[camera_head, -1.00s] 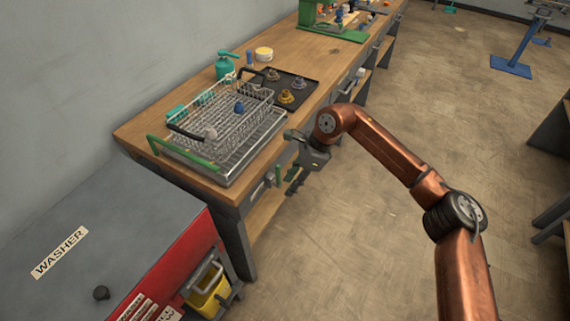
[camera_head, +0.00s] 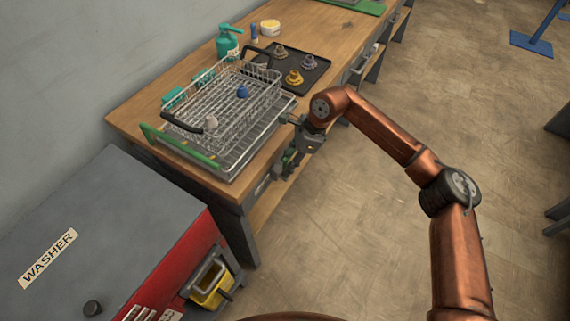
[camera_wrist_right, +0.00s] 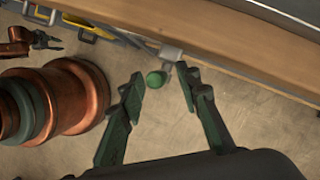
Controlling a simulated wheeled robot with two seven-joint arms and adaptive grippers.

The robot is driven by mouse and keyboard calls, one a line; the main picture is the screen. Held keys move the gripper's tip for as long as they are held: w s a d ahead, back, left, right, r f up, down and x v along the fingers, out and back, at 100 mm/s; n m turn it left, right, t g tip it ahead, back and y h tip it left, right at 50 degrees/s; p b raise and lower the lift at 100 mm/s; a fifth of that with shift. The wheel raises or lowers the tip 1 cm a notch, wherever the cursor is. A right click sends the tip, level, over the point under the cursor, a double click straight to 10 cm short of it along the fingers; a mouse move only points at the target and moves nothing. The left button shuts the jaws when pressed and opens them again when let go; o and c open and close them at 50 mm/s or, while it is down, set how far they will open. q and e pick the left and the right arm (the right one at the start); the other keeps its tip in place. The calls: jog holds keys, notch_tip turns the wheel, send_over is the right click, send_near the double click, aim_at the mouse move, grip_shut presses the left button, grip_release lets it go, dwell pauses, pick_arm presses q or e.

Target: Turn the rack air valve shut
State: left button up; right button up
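The valve's green round knob (camera_wrist_right: 156,79) shows in the right wrist view, beside a small grey fitting (camera_wrist_right: 171,52) at the bench's front edge. My right gripper (camera_wrist_right: 160,82) is open, its two dark green fingers spread, with the knob between the fingertips and no clear contact. In the head view the right gripper (camera_head: 288,165) is at the bench front, below the rack, and hides most of the valve. What seems to be my left gripper (camera_wrist_right: 46,40) shows small at the upper left of the wrist view, too small to read its state.
A wire dish rack (camera_head: 205,123) stands on a tray on the wooden bench (camera_head: 128,117). A black tray (camera_head: 318,66) with several knobs and a teal bottle (camera_head: 228,42) are behind. The grey-topped washer (camera_head: 120,215) and yellow bin (camera_head: 211,287) are left.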

jog(key=shift+a+f, duration=0.3)
jog(key=shift+f, duration=0.35)
jog(key=shift+c, duration=0.6)
grip_shut()
